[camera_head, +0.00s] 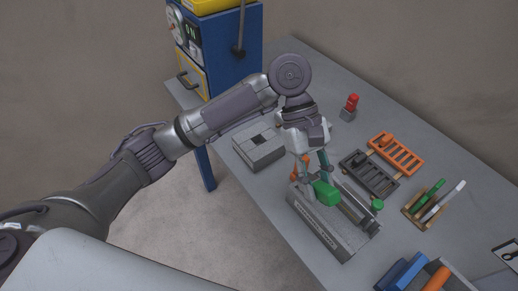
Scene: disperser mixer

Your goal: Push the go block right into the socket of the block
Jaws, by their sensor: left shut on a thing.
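The green go block (326,193) is at the fingertips of my left gripper (312,177), which is shut on it, pointing down over a long grey fixture (325,236). Whether the green block touches the fixture is hard to tell. A grey block with a dark square socket (257,152) sits on the table to the left of the gripper, and the socket looks empty. My gripper partly hides the fixture's far end. My right gripper is not in view.
The grey table (345,78) also holds a red piece on a small base (350,103), a dark rack and an orange rack (397,153), a wooden holder with pens (427,212), and blue and orange items at the front. A blue cabinet stands behind.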

